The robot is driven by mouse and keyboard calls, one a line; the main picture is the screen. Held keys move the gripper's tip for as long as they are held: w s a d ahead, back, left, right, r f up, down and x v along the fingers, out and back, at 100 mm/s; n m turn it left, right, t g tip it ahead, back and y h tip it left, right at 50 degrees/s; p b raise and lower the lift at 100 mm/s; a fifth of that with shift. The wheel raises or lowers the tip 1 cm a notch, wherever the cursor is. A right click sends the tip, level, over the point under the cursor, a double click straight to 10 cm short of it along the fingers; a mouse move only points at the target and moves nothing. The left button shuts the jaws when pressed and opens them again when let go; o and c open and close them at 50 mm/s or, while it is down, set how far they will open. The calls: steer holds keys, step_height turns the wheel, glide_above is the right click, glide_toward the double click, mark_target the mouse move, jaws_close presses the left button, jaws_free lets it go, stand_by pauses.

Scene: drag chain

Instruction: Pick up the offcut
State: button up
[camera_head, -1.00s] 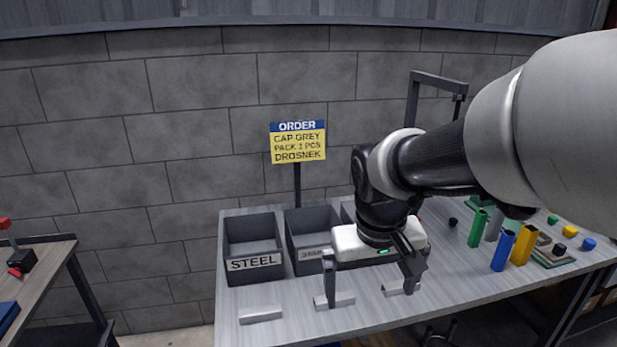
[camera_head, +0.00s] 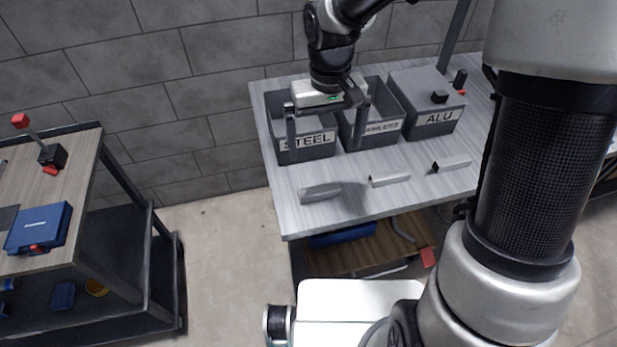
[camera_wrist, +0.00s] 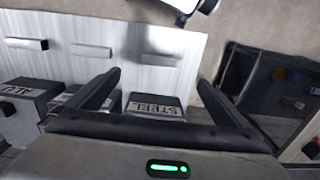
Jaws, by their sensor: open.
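Three short metal offcuts lie in a row on the grey workbench (camera_head: 345,215): a left one (camera_head: 320,192), a middle one (camera_head: 390,180) and a right one (camera_head: 452,164). I cannot tell which one the task names. My gripper (camera_head: 326,150) is open and empty, with its fingers pointing down over the STEEL bin (camera_head: 306,150), behind the left offcut. In the wrist view the open fingers (camera_wrist: 158,78) frame the STEEL bin (camera_wrist: 155,104). The left offcut (camera_wrist: 160,58) lies beyond them, apart from the fingers, with the middle (camera_wrist: 90,50) and right (camera_wrist: 26,43) offcuts to its left.
A middle bin (camera_head: 376,138) and an ALU bin (camera_head: 436,122) stand right of the STEEL bin. A trolley (camera_head: 85,180) with a blue box (camera_head: 38,228) stands at left, across a floor gap. The bench front around the offcuts is clear.

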steer(key=b, duration=0.2)
glide_above(319, 189)
steer(key=s, duration=0.1)
steer(key=f, duration=1.2)
steer(key=shift+d, duration=0.4)
steer(key=shift+w+a+f, duration=0.1)
steer(key=shift+w+f, duration=0.05)
steer(key=shift+f, duration=0.75)
steer(key=shift+w+a+f, duration=0.15)
steer(key=shift+f, duration=0.75)
steer(key=shift+w+a+f, duration=0.1)
steer(key=shift+w+f, duration=0.05)
steer(key=shift+f, duration=0.75)
steer(key=c, duration=1)
step_height(319, 189, up, 10)
steer(key=shift+r+p, duration=0.1)
steer(key=shift+p, duration=0.4)
